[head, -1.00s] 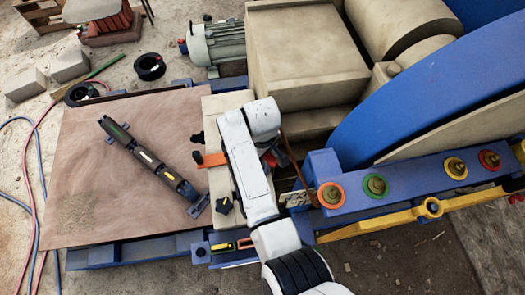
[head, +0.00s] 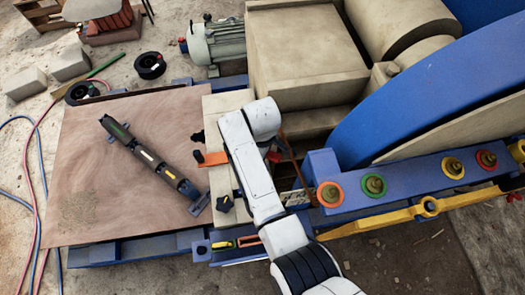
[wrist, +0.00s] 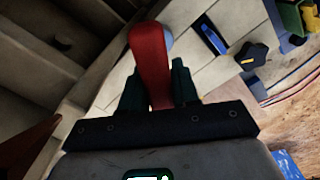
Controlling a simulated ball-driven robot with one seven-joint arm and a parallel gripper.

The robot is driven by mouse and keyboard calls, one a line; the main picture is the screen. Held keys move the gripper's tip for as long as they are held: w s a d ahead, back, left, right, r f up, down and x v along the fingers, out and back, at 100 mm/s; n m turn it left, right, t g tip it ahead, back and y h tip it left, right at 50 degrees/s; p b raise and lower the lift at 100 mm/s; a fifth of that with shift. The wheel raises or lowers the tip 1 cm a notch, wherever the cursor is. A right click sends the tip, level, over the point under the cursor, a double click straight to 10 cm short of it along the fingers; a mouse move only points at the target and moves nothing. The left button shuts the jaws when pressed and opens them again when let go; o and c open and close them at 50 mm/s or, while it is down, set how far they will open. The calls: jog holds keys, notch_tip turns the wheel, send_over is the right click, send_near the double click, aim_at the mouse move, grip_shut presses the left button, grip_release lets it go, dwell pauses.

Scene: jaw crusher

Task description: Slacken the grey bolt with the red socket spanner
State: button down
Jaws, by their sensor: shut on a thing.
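My gripper (wrist: 158,84) is shut on the red socket spanner (wrist: 149,55), whose red shaft stands up between the two dark fingers in the wrist view. Its far end leans slightly left and reaches past the fingertips. A small pale blue-grey round part (wrist: 166,40) shows just behind the shaft; I cannot tell whether it is the grey bolt or whether the spanner touches it. In the head view my white arm hides the gripper, and only a small red bit (head: 273,157) shows beside it.
A long dark tool (head: 150,160) lies on the brown board (head: 85,190) at left. The blue beam (head: 405,178) at right carries several bolts with coloured rings. The blue flywheel (head: 400,110) and beige crusher body (head: 305,60) stand behind. An orange-handled part (head: 211,159) sits left of my arm.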

jog(key=shift+m, duration=0.3)
jog(key=c, duration=0.8)
grip_release()
jog(key=shift+o, duration=0.2)
notch_tip(320, 180, up, 10)
jog(key=shift+r+b, duration=0.1)
jog(key=shift+b, duration=0.5)
jog(key=shift+r, duration=0.3)
